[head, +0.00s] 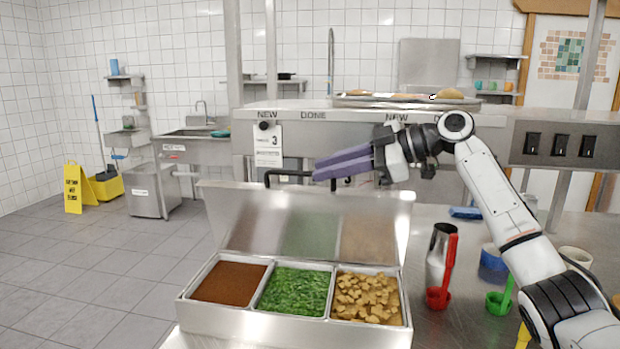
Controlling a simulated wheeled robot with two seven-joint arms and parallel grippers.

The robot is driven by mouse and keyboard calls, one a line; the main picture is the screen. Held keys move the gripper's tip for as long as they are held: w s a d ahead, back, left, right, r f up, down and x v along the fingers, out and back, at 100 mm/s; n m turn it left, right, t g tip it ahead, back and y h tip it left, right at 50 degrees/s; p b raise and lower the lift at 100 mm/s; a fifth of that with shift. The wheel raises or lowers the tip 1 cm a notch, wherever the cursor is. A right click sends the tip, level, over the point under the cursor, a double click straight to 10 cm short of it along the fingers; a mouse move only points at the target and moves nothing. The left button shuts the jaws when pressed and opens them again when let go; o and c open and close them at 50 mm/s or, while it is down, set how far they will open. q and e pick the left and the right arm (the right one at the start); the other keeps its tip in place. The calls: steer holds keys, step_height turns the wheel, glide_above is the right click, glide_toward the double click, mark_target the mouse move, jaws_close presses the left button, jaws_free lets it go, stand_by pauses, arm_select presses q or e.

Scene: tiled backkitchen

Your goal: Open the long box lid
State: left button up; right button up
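The long metal box (255,324) stands on the steel counter in front of me. Its three compartments show a brown powder (229,282), chopped greens (294,291) and tan chunks (366,298). The long box lid (258,213) is raised at the back of the box, leaning back, and its shiny inner face reflects the food. My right gripper (315,168) has purple fingers pointing left, above and behind the lid's upper edge, with no clear contact. Its fingers look close together, but I cannot tell whether a gap lies between them. My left gripper is not in view.
A shelf unit (470,125) with a tray (400,101) is behind. Open floor lies left.

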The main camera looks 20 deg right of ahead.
steer(key=shift+b+v, duration=0.3)
steer(key=shift+v, duration=1.95)
